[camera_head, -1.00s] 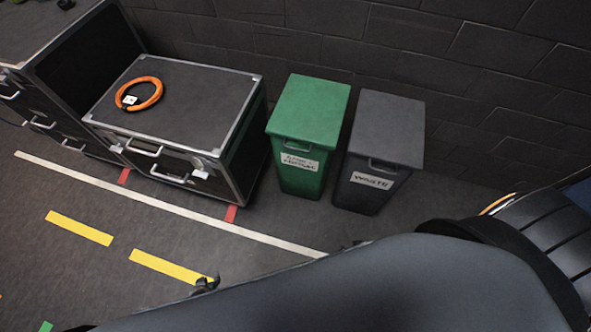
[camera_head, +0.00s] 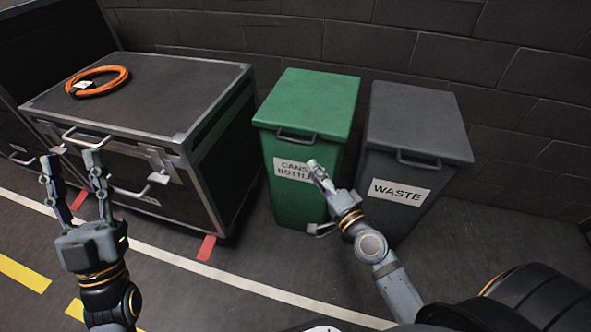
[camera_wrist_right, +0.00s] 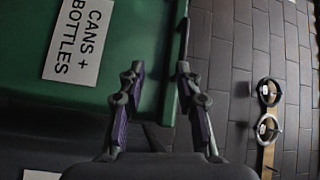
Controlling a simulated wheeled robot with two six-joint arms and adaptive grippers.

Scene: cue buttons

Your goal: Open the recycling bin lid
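The green recycling bin (camera_head: 290,205) stands upright with a "CANS + BOTTLES" label. Its green lid (camera_head: 310,100) is shut, with a grey handle (camera_head: 297,136) at the lid's front edge. My right gripper (camera_head: 318,201) is in front of the bin, below the handle, and covers part of the label. In the right wrist view my right gripper (camera_wrist_right: 159,72) has its fingers apart with nothing between them, with the green bin (camera_wrist_right: 30,110) behind; contact cannot be told. My left gripper (camera_head: 70,160) is open and empty, in front of the black case at the left.
A grey "WASTE" bin (camera_head: 420,120) stands close on the right of the green bin. A black case (camera_head: 150,90) with an orange cable coil (camera_head: 98,82) on top stands at the left. A dark brick wall (camera_head: 310,35) is behind. Open floor (camera_head: 235,250) lies in front.

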